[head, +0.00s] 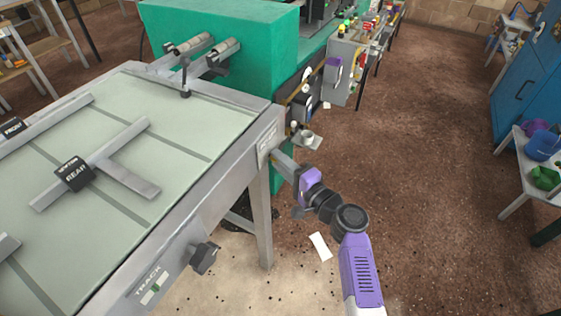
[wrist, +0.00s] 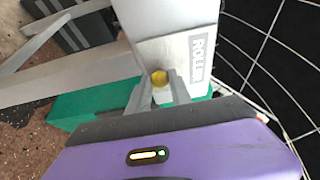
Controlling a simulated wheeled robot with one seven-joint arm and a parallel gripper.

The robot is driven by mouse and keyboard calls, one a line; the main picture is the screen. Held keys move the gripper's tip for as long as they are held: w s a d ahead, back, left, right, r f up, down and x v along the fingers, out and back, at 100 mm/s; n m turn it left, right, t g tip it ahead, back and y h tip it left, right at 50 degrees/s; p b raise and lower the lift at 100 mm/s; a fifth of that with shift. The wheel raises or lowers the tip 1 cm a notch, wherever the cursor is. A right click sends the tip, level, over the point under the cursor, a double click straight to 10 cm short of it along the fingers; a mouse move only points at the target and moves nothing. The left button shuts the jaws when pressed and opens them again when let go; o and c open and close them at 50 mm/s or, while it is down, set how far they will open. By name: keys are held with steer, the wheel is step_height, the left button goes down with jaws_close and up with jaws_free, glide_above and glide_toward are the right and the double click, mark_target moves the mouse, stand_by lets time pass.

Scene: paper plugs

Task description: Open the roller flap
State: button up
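A light grey metal panel marked ROLLER (wrist: 198,55) fills the upper middle of the wrist view. My gripper (wrist: 160,88) is right in front of the panel, with one finger on each side of the knob. The fingers are apart; I cannot tell whether they touch the knob. In the head view my gripper (head: 281,162) reaches the end of the grey machine table (head: 225,150), below a small label on its corner. The knob is not clear in that view.
A green machine body (head: 225,45) stands behind the table. A table leg (head: 261,225) is just left of my arm. A black TRACK knob (head: 204,258) juts from the table's side. Brown floor lies open to the right, up to a blue cabinet (head: 525,90) and a white shelf.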

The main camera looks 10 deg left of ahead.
jaws_close()
stand_by(1.1)
